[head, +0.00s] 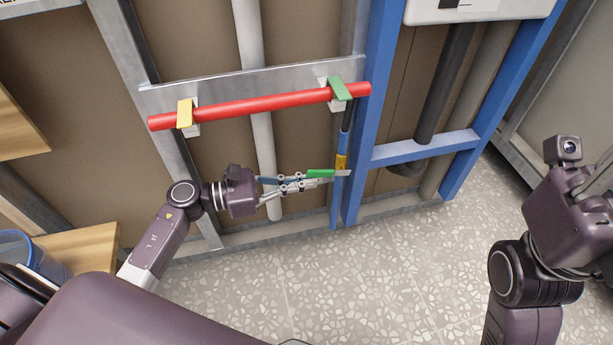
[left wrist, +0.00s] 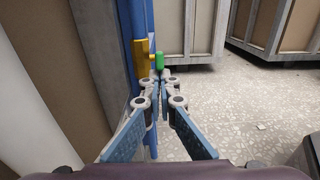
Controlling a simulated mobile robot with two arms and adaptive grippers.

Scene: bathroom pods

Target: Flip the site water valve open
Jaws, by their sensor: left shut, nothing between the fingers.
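The site water valve has a yellow body (head: 341,161) on a blue vertical pipe beside a blue post. Its green handle (head: 321,173) sticks out sideways to the left, across the pipe. In the left wrist view, the yellow body (left wrist: 142,50) and the green handle (left wrist: 159,61), seen nearly end-on, are just ahead of my fingertips. My left gripper (head: 328,180) is shut and empty, its tips right at the handle; I cannot tell whether they touch it. It also shows in the left wrist view (left wrist: 161,75). My right arm is at the right edge, its fingers hidden.
A red pipe (head: 260,105) runs across the frame above my left gripper, with a yellow clip (head: 184,113) and a green clip (head: 340,88). A blue crossbar (head: 425,149) lies right of the valve. The speckled floor (head: 400,260) is clear.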

